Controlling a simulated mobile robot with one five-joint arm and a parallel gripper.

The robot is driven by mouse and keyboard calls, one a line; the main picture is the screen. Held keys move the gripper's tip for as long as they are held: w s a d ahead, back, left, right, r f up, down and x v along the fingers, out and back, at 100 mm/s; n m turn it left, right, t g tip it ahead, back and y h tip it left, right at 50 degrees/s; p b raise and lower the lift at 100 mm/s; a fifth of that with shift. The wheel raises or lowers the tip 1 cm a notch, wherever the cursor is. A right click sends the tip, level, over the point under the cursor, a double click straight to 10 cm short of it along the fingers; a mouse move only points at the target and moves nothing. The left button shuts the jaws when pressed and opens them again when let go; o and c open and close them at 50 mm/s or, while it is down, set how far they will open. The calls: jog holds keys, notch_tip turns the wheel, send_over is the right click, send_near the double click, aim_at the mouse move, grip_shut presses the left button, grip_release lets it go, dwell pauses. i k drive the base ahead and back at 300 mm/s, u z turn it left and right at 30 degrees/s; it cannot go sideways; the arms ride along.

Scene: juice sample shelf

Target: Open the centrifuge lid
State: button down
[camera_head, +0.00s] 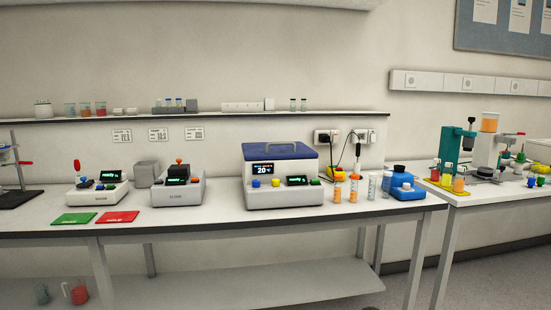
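The centrifuge (283,195) is a white box with a dark front panel, standing on the middle bench right of centre. Its blue lid (279,152) lies flat on top and looks closed, with a thin grey handle (280,142) near its rear edge. The front has a display reading about 20, a second small display, and yellow, blue and green knobs. My gripper is not in view.
Left of the centrifuge stand two smaller white devices (177,190) (97,192). Right of it are orange-filled tubes (354,188) and a blue bottle holder (402,188). A wall shelf (220,117) hangs above behind. Bare bench lies in front (220,217).

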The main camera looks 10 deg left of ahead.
aim_at(274, 150)
jog(key=z, duration=1.1)
jog(key=k, duration=0.15)
jog(key=u, duration=2.6)
jog(key=i, duration=0.65)
jog(key=u, duration=0.3)
jog(key=k, duration=0.65)
jog(key=z, duration=0.2)
jog(key=i, duration=0.65)
jog(key=u, duration=0.05)
